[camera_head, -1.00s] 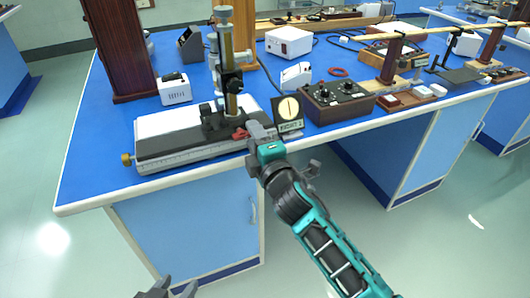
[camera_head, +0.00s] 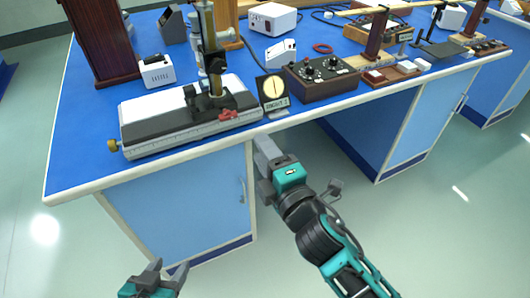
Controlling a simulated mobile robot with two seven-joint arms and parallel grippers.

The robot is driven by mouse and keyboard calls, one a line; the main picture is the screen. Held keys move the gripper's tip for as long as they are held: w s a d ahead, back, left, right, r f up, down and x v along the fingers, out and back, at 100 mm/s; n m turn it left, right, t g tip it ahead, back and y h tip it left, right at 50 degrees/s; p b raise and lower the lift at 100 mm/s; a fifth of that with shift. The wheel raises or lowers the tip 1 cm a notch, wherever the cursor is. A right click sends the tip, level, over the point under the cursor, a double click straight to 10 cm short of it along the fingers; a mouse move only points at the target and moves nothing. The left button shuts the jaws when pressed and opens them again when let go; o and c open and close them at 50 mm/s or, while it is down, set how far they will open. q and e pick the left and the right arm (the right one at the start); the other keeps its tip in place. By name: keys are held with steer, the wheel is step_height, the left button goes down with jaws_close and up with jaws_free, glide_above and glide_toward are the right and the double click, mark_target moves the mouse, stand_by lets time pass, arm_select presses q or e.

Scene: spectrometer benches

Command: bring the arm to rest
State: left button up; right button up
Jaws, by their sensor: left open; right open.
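My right gripper (camera_head: 264,150) is teal and grey. It is in front of the bench's front edge, beside the blue cabinet, with nothing seen in it. It is open, though its fingers overlap in this view. My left gripper (camera_head: 170,269) is low at the bottom left, over the floor, with its fingers apart and empty. The bench instrument (camera_head: 190,132), with its grey bed, brass knob and red lever, stands on the blue bench top behind the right gripper. Most of the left arm is out of view.
The blue bench (camera_head: 80,172) has a pale front edge close to my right gripper. A dial sign (camera_head: 273,90) and a dark control box (camera_head: 322,80) stand near that edge. A wooden column (camera_head: 100,40) rises at the back left. The floor in front is clear.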

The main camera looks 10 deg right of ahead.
arm_select(q)
steer(key=r+p, duration=0.1)
steer(key=a+r+p, duration=0.1)
steer(key=p, duration=0.1)
steer(key=s+r+p, duration=0.1)
steer(key=p, duration=0.1)
steer(key=shift+a+r+y, duration=0.1)
steer(key=shift+a+y, duration=0.25)
steer(key=shift+y, duration=0.05)
arm_select(e)
steer(key=s+d+f+m+g+h, duration=0.3)
steer(key=s+d+f+m+g, duration=0.3)
steer(key=s+d+f+m, duration=0.6)
step_height(320, 180, down, 3)
steer(key=s+m, duration=0.2)
steer(key=m, duration=0.4)
steer(key=shift+r+m+h, duration=0.15)
steer(key=shift+m+h, duration=0.15)
steer(key=shift+m, duration=0.1)
arm_select(q)
steer(key=shift+d, duration=0.2)
steer(key=shift+a, duration=0.1)
arm_select(e)
steer(key=shift+a, duration=0.15)
